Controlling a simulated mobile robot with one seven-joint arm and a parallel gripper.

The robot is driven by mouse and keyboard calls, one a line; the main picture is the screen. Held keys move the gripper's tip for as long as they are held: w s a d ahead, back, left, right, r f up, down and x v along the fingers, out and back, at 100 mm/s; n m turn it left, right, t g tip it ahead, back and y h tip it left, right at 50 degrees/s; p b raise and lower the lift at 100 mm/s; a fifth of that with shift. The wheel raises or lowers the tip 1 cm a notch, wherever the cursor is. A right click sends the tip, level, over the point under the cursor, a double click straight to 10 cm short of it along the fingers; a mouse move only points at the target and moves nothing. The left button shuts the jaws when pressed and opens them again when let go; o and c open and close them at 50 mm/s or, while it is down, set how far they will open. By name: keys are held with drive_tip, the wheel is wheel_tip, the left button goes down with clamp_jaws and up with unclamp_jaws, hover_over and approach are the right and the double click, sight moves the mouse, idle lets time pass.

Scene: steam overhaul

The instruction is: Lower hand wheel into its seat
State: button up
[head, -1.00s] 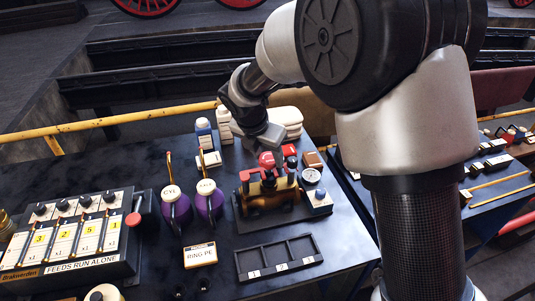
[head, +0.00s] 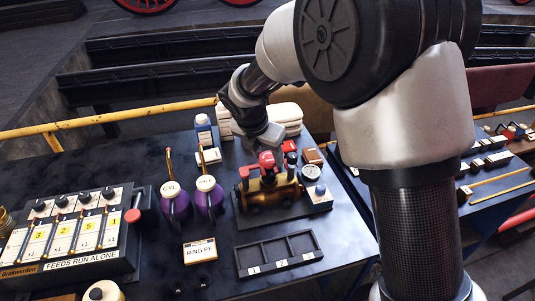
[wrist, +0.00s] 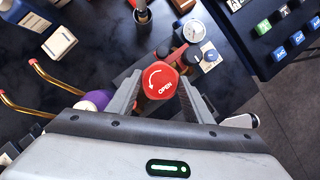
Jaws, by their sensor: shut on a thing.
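The hand wheel (wrist: 160,82) is red, with a white arrow and the word OPEN on its top face. My gripper (wrist: 163,88) is shut on it, one finger on each side. In the head view the red hand wheel (head: 266,160) is just above the brass valve body (head: 268,192), on a dark base on the bench. The seat is hidden under the wheel, so I cannot tell whether the two touch. My gripper (head: 270,142) is above the body, its fingertips partly hidden.
A gauge (head: 311,173) and a blue button (head: 320,189) stand right of the body. Two purple oil cans (head: 209,199) with upright spouts stand at left. A black three-slot tray (head: 278,254) lies in front.

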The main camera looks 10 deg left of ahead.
drive_tip(key=shift+f, duration=0.15)
idle(0.3)
drive_tip(key=o, duration=1.4)
drive_tip(key=shift+c, duration=0.2)
drive_tip(key=shift+o, duration=0.4)
drive_tip(key=shift+o, duration=1.1)
drive_tip(key=shift+r+p, duration=1.75)
drive_tip(key=shift+r, duration=1.5)
